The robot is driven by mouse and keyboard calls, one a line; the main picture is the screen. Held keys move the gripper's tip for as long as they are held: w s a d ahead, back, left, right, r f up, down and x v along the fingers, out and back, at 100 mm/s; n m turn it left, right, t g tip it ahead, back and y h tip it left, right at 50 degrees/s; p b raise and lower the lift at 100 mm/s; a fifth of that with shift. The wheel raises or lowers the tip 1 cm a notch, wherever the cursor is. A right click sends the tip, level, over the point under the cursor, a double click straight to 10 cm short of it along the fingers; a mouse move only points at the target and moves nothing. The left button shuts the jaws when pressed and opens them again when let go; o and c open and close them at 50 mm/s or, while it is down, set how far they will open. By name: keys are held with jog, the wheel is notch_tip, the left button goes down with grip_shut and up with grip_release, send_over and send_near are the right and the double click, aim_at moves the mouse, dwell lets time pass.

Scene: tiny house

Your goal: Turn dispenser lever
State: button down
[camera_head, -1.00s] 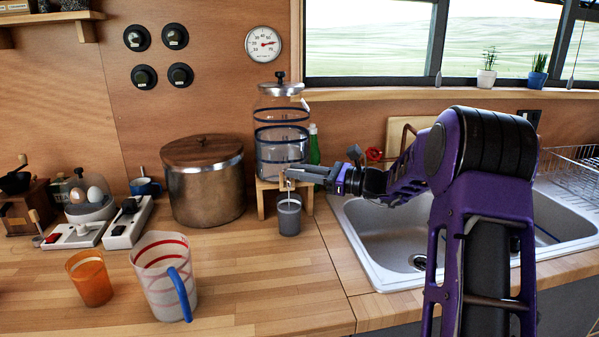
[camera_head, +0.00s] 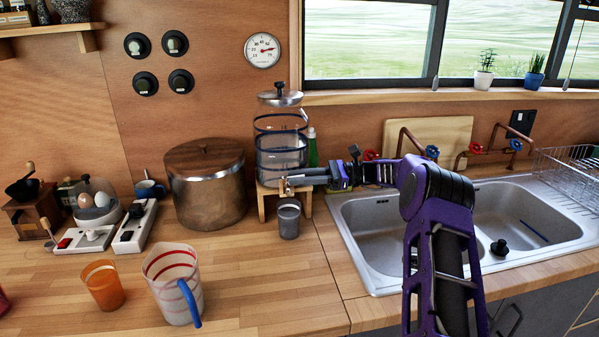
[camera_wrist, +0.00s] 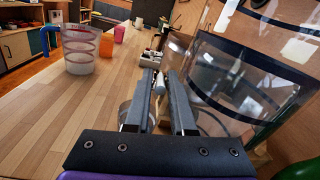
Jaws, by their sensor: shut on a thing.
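A clear glass dispenser (camera_head: 281,153) with dark blue bands and a metal lid stands on a small wooden stand (camera_head: 262,201) against the wall. My gripper (camera_head: 286,186) reaches in from the right, low at the dispenser's front. Its fingers are shut on the small dispenser lever (camera_head: 283,188), which the fingertips largely hide. In the wrist view a small pale piece, seemingly the lever (camera_wrist: 161,83), shows between the fingertips (camera_wrist: 163,86). A grey cup (camera_head: 289,222) stands upright on the counter right below the tap. Its contents cannot be made out.
A lidded metal pot (camera_head: 206,190) stands left of the dispenser and a green bottle (camera_head: 313,150) behind it at right. A measuring jug (camera_head: 174,287) and an orange cup (camera_head: 103,288) stand front left. The sink (camera_head: 385,240) lies right. The middle counter is clear.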

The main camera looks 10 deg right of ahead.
jog(key=shift+w+r+n+g+p, duration=0.1)
jog(key=shift+w+n+g+p, duration=0.2)
jog(key=shift+n+g, duration=0.45)
jog(key=shift+s, duration=0.1)
jog(key=c, duration=0.9)
grip_release()
notch_tip(320, 180, up, 10)
jog(key=shift+p, duration=0.45)
